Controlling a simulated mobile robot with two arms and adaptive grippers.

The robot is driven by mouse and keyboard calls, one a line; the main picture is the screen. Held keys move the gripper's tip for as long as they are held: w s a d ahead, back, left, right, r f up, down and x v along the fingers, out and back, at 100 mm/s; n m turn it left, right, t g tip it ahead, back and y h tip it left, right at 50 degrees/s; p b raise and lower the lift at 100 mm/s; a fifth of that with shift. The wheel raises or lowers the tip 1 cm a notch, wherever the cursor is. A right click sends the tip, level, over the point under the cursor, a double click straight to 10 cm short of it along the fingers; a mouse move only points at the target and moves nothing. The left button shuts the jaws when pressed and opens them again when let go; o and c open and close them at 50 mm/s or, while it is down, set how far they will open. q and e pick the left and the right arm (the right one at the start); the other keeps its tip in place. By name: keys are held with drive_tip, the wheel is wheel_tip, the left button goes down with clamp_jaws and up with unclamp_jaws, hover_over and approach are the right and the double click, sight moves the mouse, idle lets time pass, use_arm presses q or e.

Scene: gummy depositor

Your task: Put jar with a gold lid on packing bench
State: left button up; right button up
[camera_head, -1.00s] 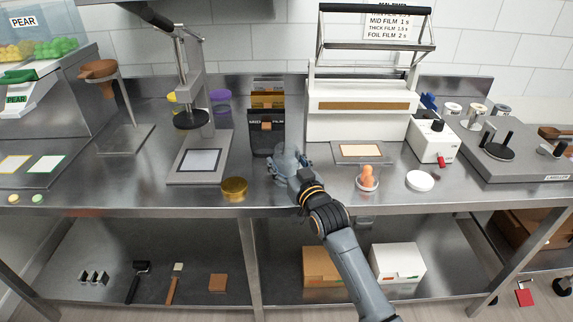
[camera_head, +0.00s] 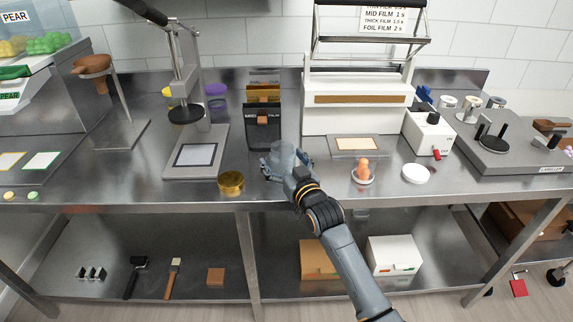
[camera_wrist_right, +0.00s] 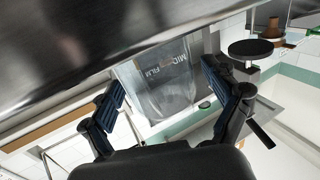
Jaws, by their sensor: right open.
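A clear, empty-looking glass jar (camera_head: 283,153) stands on the steel bench (camera_head: 330,190) in front of the dark film pouches. No lid shows on it. A short round gold lid (camera_head: 231,182) lies on the bench to its left, apart from it. My right gripper (camera_head: 286,168) is open at the jar, with fingers on either side. In the right wrist view the see-through jar (camera_wrist_right: 165,95) shows between the two open fingers (camera_wrist_right: 165,92), and film lettering shows through it. Whether the fingers touch the glass I cannot tell. My left gripper is out of view.
A press stand (camera_head: 196,155) is at the left and a white sealer (camera_head: 357,105) behind at the right. Boxes (camera_head: 395,255) sit on the lower shelf.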

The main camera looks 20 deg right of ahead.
drive_tip(key=shift+s, duration=0.3)
drive_tip(key=s+d, duration=0.1)
drive_tip(key=s, duration=1)
drive_tip(key=shift+s+d+r+b, duration=0.15)
drive_tip(key=shift+s+d+b, duration=0.05)
drive_tip(key=shift+b, duration=0.25)
